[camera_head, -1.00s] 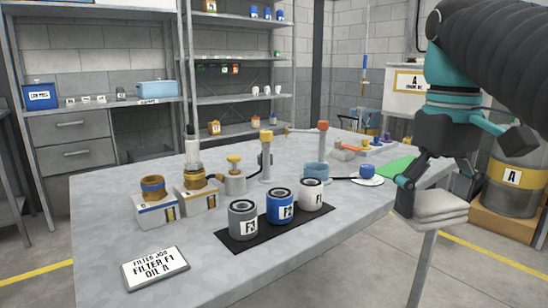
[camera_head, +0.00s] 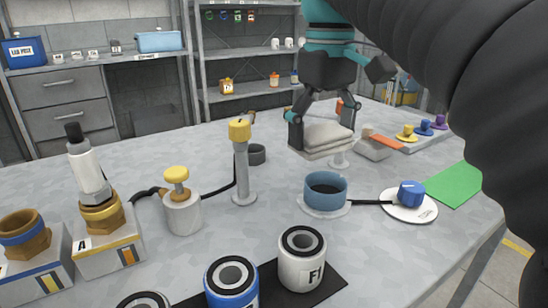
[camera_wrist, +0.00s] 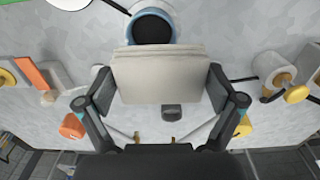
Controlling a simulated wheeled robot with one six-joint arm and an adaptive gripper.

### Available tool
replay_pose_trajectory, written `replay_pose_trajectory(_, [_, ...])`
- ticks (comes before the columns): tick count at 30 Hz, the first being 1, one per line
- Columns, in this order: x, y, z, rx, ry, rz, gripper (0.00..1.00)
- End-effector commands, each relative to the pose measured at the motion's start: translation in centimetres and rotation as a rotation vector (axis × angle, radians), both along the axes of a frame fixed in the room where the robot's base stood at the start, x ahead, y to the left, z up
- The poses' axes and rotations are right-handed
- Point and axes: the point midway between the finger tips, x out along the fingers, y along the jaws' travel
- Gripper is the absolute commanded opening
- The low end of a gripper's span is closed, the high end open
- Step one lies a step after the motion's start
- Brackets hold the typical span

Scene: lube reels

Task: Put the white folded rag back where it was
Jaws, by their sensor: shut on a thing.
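The white folded rag (camera_head: 322,140) is a thick, light, layered pad. My gripper (camera_head: 322,125) is shut on it, with one finger on each side. In the head view it hangs above the far middle of the table, in front of a pedestal whose stem is partly hidden. In the wrist view the rag (camera_wrist: 158,75) fills the space between my fingers (camera_wrist: 160,92) and overlaps the edge of the blue cup. Its height above the table is hard to tell.
Near the rag stand a yellow-topped post (camera_head: 242,160), a blue cup (camera_head: 325,190), a dark small cup (camera_head: 256,154) and a grey block with an orange strip (camera_head: 374,147). A green mat (camera_head: 455,186) lies at the right. Filter cans (camera_head: 302,258) stand in front.

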Motion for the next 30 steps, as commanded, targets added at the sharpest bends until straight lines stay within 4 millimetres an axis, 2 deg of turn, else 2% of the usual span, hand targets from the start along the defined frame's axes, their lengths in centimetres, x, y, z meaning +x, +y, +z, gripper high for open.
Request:
replay_pose_trajectory(9, [5.5,3.3,-3.8,-0.001,0.003,0.016,0.65])
replay_pose_trajectory(15, [8.4,4.6,-5.7,-0.001,0.002,0.015,0.65])
replay_pose_trajectory(22, [9.5,5.0,-6.9,-0.001,0.001,0.012,0.65])
replay_pose_trajectory(30, [9.5,4.9,-10.2,-0.001,0.001,0.011,0.65])
